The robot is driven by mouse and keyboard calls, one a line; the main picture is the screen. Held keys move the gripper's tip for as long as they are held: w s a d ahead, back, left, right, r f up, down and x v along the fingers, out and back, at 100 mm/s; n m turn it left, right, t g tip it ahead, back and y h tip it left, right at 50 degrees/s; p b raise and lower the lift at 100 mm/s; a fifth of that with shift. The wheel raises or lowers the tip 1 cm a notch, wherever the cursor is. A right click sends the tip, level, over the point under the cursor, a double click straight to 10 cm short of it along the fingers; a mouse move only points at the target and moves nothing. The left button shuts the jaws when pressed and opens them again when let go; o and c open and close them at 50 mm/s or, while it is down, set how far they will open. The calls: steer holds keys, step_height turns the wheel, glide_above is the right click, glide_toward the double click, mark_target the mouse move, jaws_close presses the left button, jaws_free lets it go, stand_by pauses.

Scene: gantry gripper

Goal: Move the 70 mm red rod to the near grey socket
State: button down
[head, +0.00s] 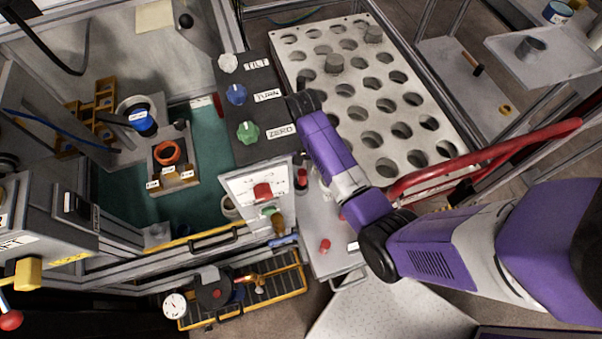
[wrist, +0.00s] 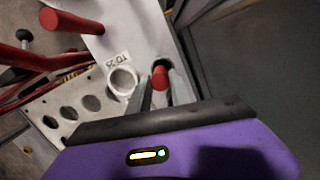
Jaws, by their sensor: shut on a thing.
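My gripper (wrist: 161,88) is shut on a red rod (wrist: 160,77) in the wrist view, with one finger on each side of it. In the head view a red rod top (head: 301,176) shows beside my arm. A dark round opening lies around or behind the held rod; I cannot tell whether the rod is still in it. A pale grey ring-shaped socket (wrist: 122,80) stands just left of the fingers in the wrist view, empty, beside a label. Another red rod (wrist: 70,22) stands at the upper left there; it also shows in the head view (head: 325,246).
A pale shelf (head: 318,225) carries these things. A perforated plate (head: 355,95) with several holes lies beyond my arm. A red tubular handle (head: 480,155) crosses at right.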

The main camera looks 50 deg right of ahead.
mark_target(301, 177)
step_height(301, 177, down, 4)
steer(key=shift+r, duration=0.1)
steer(key=shift+w+a+p, duration=0.1)
steer(key=shift+w+p, duration=0.05)
steer(key=shift+p, duration=0.2)
steer(key=shift+f, duration=0.3)
steer(key=shift+f, duration=0.2)
steer(key=c, duration=1.2)
jaws_free()
